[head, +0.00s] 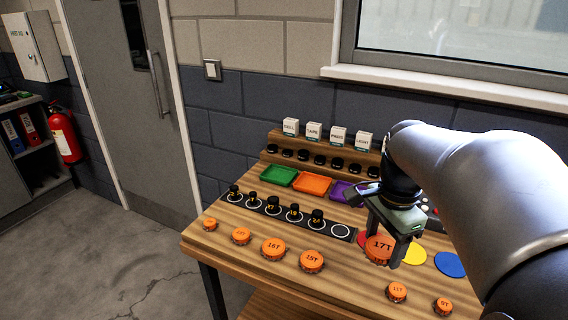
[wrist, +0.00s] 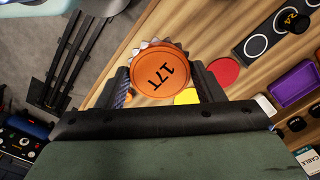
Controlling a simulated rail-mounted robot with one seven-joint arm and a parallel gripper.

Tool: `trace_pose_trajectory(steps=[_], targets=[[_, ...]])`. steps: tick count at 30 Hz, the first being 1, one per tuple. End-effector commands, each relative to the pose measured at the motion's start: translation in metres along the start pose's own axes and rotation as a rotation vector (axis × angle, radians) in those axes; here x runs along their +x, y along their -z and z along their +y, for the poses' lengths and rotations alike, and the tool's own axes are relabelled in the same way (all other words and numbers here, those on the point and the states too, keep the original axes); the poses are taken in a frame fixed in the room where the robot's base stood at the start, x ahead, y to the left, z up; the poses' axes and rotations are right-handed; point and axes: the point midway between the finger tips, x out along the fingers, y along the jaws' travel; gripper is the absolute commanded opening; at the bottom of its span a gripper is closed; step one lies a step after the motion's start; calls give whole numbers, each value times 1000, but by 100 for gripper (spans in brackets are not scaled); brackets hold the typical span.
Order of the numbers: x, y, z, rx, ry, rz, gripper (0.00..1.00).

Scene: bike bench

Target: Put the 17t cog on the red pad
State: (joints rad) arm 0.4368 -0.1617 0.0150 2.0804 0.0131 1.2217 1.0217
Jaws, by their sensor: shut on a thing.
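The 17t cog (head: 379,247) is an orange disc with a toothed rim and "17T" on its face. My gripper (head: 387,240) is shut on it near the right part of the bench. In the wrist view the cog (wrist: 161,74) sits between the two fingers (wrist: 163,88). The red pad (head: 362,239) is a flat disc, partly hidden behind the cog and gripper in the head view. In the wrist view the red pad (wrist: 223,72) shows clear beside the right finger. The cog appears held above the bench; its exact height is hard to tell.
A yellow pad (head: 415,255) and a blue pad (head: 450,264) lie to the right. Other orange cogs, such as the 16T (head: 312,261) and 11T (head: 397,292), lie along the front. A black strip (head: 341,231) with dark knobs, and green, orange and purple trays (head: 342,190), are behind.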

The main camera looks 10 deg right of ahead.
Motion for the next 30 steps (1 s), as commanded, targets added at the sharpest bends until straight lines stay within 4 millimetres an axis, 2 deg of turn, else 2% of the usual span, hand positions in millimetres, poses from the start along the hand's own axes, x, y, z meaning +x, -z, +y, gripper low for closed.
trace_pose_trajectory(steps=[1,3,8,17,18,24,30], targets=[[5,11,-7,1,-2,2,38],[4,22,-13,-3,-5,5,38],[11,39,-34,-4,-9,6,38],[44,76,-97,-4,-8,5,38],[54,79,-101,-4,-10,4,38],[86,92,-124,-4,-6,6,38],[97,98,-132,-4,-6,7,38]])
